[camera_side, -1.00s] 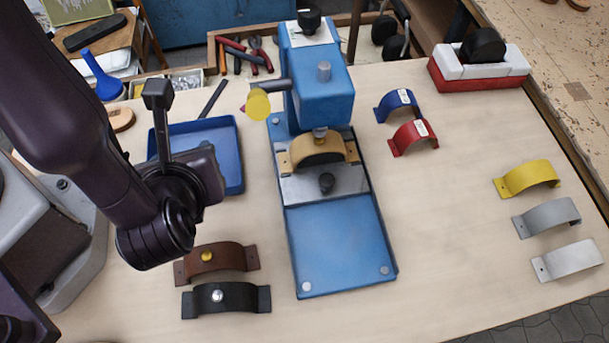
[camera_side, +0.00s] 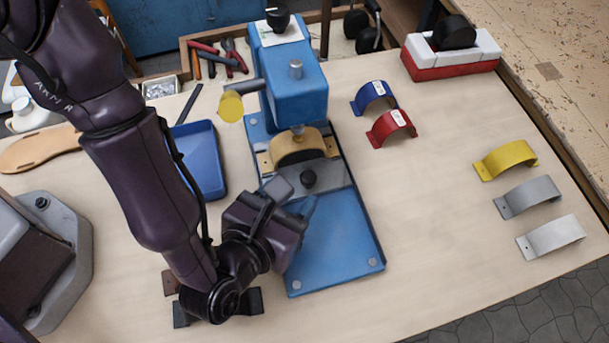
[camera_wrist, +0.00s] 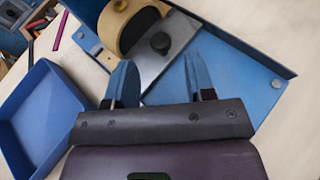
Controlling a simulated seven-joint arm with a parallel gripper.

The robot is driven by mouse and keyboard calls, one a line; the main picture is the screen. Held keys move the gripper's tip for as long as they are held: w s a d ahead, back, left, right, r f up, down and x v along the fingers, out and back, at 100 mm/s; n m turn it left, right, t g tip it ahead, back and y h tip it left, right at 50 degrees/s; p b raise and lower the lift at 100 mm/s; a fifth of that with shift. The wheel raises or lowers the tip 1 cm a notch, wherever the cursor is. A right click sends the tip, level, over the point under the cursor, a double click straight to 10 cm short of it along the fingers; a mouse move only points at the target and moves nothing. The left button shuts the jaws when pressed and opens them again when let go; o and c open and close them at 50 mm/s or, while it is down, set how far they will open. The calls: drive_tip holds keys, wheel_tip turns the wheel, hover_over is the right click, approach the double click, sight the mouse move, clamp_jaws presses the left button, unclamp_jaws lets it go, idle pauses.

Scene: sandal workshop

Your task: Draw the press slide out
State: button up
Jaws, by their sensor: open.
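The blue press (camera_side: 297,92) stands in the middle of the bench in the side view. Its grey metal slide (camera_side: 332,173) carries a tan and black arched form (camera_side: 298,148) and a black knob (camera_side: 308,179) at its front. In the wrist view the slide (camera_wrist: 181,30) and knob (camera_wrist: 160,44) lie just beyond my fingers. My gripper (camera_side: 299,200) is over the blue base plate (camera_side: 345,240), in front of the knob. In the wrist view my gripper (camera_wrist: 158,66) is open and empty, its two fingers pointing toward the knob, apart from it.
A blue tray (camera_side: 207,165) lies left of the press. Blue (camera_side: 374,94) and red (camera_side: 391,126) arched straps sit to its right. Yellow (camera_side: 506,159) and grey straps lie farther right. Dark straps near the front left are mostly hidden by my arm.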

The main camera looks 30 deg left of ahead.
sight(307, 178)
drive_tip(key=x, duration=0.5)
clamp_jaws()
drive_tip(key=s+d, duration=0.9)
drive_tip(key=shift+s+d, duration=0.15)
drive_tip(key=shift+d, duration=0.1)
